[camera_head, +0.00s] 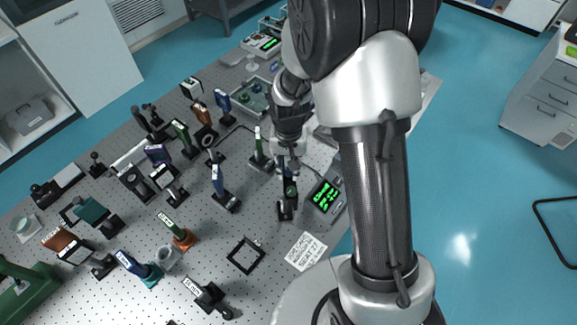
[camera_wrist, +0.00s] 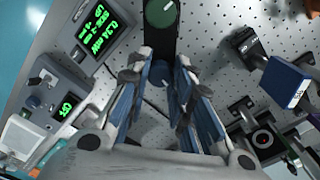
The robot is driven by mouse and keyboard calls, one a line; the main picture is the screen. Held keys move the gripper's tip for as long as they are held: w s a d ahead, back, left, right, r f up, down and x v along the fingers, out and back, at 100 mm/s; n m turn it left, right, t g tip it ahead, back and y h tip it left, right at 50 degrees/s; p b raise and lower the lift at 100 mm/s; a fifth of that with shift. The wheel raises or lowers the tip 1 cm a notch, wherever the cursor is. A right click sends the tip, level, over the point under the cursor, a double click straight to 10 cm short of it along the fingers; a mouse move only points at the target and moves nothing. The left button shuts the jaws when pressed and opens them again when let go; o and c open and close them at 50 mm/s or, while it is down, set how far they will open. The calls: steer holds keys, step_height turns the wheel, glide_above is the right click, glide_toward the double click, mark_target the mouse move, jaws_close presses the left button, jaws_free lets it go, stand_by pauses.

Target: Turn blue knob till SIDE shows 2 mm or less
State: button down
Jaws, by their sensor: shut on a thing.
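The blue knob (camera_wrist: 161,73) sits between my fingertips in the wrist view, at the lower end of a black mount (camera_wrist: 161,42). My gripper (camera_wrist: 162,68) is shut on it, with a blue-padded finger on each side. In the head view my gripper (camera_head: 287,158) reaches down over the black mount (camera_head: 285,209), and the knob is hidden there. A grey readout box (camera_wrist: 100,30) has a lit green screen, which also shows in the head view (camera_head: 326,196). Its lines are tilted and small; I cannot read the SIDE value surely.
A green round face (camera_wrist: 160,12) is on the mount. A second grey box (camera_wrist: 62,105) shows OFF. A blue-plated post (camera_wrist: 285,82) stands to the right. Several mounted optics crowd the perforated table left of my gripper. A white note (camera_head: 306,250) lies near the front edge.

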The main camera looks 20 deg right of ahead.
steer(key=c, duration=1.4)
jaws_free()
steer(key=shift+r, duration=0.1)
step_height(320, 180, up, 12)
